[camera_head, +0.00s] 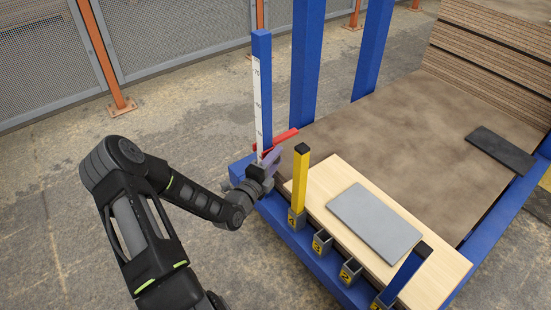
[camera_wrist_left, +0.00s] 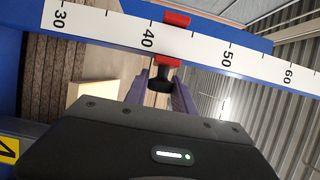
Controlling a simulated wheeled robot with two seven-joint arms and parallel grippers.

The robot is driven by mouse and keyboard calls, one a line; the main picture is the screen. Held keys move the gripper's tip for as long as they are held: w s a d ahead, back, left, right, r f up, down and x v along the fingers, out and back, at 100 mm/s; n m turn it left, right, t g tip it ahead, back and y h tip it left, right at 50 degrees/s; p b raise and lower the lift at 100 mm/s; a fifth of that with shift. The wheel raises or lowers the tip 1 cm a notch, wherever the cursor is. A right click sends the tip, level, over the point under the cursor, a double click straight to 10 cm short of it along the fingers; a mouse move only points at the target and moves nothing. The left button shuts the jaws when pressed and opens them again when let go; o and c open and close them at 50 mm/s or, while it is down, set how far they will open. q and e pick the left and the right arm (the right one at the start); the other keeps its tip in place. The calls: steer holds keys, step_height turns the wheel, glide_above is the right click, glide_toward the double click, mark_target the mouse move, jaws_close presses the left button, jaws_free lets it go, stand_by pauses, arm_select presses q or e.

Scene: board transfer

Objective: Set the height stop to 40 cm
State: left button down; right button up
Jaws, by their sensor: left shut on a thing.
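The height stop is a red slider with a black knob on a blue upright post (camera_head: 262,48) with a white scale. In the left wrist view the red stop (camera_wrist_left: 177,19) sits across the scale (camera_wrist_left: 105,35), between the 40 and 50 labels and nearer 40. The black knob (camera_wrist_left: 160,84) stands out between my purple fingers. In the head view the stop's red bar (camera_head: 284,137) shows low on the post, partly hidden by the gripper. My left gripper (camera_head: 268,160) is shut on the knob. My right gripper is out of view.
A yellow post (camera_head: 301,180) stands close right of my gripper, in one of several numbered sockets. A grey plate (camera_head: 374,222) lies on a pale board (camera_head: 330,185) on the brown table (camera_head: 390,140). Stacked boards (camera_head: 490,60) stand at the back right. The floor left is clear.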

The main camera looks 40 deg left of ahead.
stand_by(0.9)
arm_select(q)
step_height(320, 180, down, 4)
steer(key=b, duration=0.3)
steer(key=shift+f, duration=0.1)
steer(key=c, duration=1.1)
jaws_free()
steer(key=s, duration=0.2)
steer(key=s+p, duration=0.1)
steer(key=s, duration=0.2)
steer(key=s+p, duration=0.1)
steer(key=s, duration=0.1)
steer(key=shift+s+d, duration=0.35)
steer(key=shift+s, duration=0.05)
